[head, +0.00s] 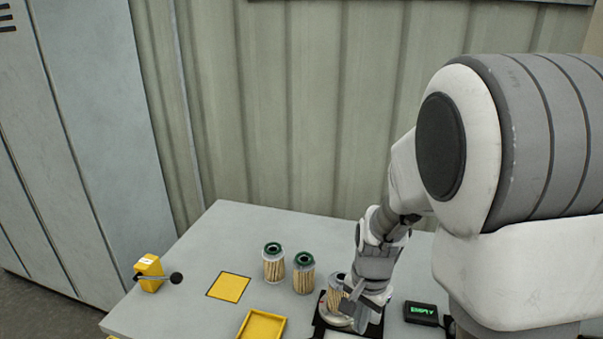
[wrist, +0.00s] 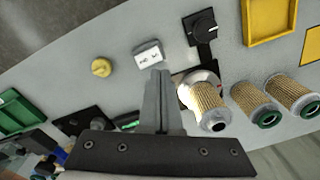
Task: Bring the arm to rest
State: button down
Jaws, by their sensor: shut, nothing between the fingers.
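My gripper (head: 358,292) is low over the right part of the table, its fingers pointing down. In the wrist view its fingers (wrist: 160,85) are together with nothing between them. A pleated filter cartridge (wrist: 206,106) stands on a round silver plate beside the fingers, apart from them as far as I can tell. In the head view this cartridge (head: 336,292) is partly hidden by my gripper. Two more cartridges with green end caps, one (head: 273,263) and another (head: 303,272), stand upright on the table to the left.
The grey table (head: 190,262) carries a yellow square (head: 229,287), a yellow tray (head: 262,326) and a yellow box (head: 149,273) with a black-knobbed lever. A small display (head: 421,313) reads EMPTY. The wrist view also shows a black knob (wrist: 203,27), a yellow knob (wrist: 102,67) and a green tray (wrist: 16,112).

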jog(key=s+r+n+t, duration=0.2)
jog(key=s+r+n, duration=0.2)
jog(key=s+r, duration=0.3)
jog(key=s+r+n+t, duration=0.3)
jog(key=s+r+n, duration=0.2)
jog(key=r, duration=0.7)
jog(key=shift+s+d+r, duration=0.15)
jog(key=shift+s+r, duration=0.25)
jog(key=shift+s, duration=0.45)
